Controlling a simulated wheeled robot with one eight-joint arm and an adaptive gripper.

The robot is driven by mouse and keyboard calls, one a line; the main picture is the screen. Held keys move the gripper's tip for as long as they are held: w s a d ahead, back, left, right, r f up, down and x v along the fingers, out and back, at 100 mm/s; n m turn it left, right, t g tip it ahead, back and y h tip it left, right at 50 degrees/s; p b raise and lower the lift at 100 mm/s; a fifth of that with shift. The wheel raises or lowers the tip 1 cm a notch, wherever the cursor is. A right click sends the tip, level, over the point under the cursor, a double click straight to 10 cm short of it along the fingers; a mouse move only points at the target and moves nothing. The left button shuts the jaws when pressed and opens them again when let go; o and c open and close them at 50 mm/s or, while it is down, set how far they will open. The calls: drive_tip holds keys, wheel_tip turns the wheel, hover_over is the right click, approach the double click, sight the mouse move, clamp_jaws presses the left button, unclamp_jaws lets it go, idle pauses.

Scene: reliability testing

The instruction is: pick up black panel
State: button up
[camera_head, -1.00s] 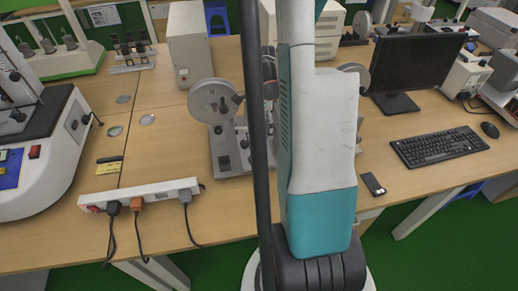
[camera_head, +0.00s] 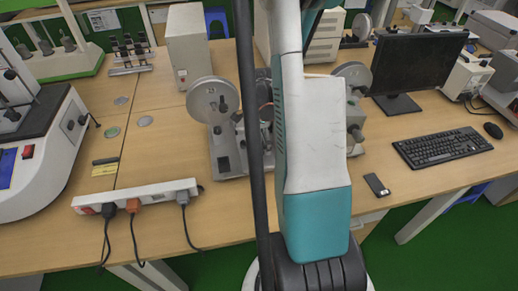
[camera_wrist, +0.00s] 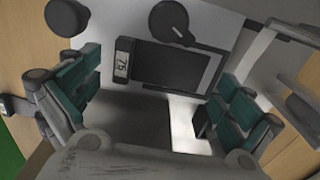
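In the wrist view, a flat dark panel (camera_wrist: 172,68) lies on a pale surface between and beyond my fingers. It looks like the black panel, but I cannot be sure. A small grey display unit (camera_wrist: 122,64) stands beside its left end. My gripper (camera_wrist: 157,72) is open, with teal-padded fingers wide apart at left and right and nothing held. I cannot tell whether a finger touches anything. In the head view, my arm hides the gripper and the area behind it.
A machine with a round wheel (camera_head: 213,101) stands mid-table, partly behind my arm. A power strip (camera_head: 137,197) with plugged cables lies at the front left. A monitor (camera_head: 414,66), keyboard (camera_head: 441,146) and phone (camera_head: 377,185) are on the right. The wood between is mostly clear.

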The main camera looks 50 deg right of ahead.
clamp_jaws()
idle(0.4)
wheel_tip(320, 180, up, 20)
drive_tip(key=p, duration=0.7)
drive_tip(key=shift+f+b, duration=6.15)
drive_tip(key=shift+f, duration=2.35)
